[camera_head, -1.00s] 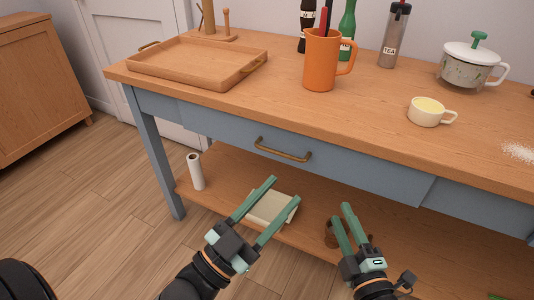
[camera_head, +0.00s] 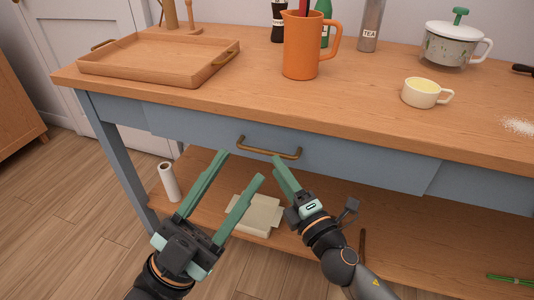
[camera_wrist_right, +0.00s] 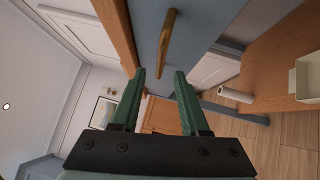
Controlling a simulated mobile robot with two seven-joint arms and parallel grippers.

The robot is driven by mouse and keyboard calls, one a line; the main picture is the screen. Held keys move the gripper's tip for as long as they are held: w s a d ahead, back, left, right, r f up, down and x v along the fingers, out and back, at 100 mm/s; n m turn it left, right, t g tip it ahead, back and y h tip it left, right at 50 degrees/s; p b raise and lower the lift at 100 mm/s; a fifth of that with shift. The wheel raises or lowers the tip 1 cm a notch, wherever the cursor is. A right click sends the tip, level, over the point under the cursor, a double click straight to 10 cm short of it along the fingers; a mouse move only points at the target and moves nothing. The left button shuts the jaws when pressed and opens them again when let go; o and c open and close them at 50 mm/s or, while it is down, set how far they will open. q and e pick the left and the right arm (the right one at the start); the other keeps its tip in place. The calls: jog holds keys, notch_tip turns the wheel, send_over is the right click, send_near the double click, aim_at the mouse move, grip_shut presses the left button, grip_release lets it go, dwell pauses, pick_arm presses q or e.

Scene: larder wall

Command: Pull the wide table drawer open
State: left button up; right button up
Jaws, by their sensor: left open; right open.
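The wide blue-grey table drawer (camera_head: 350,161) is shut under the wooden tabletop. My left gripper (camera_head: 238,166) is open and empty, in front of the table, left of the right gripper.
On the tabletop stand a wooden tray (camera_head: 160,66), an orange jug (camera_head: 308,48), a yellow-filled cup (camera_head: 421,94) and a lidded pot (camera_head: 452,46). The lower shelf holds a paper roll (camera_head: 168,182) and a cream box (camera_head: 262,214). The floor in front is clear.

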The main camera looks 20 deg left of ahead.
aim_at(267, 151)
jog(key=b+x, duration=0.1)
jog(key=x, duration=0.5)
jog(key=shift+w+a, duration=0.1)
jog(key=shift+a, duration=0.05)
grip_shut()
dwell(1.3)
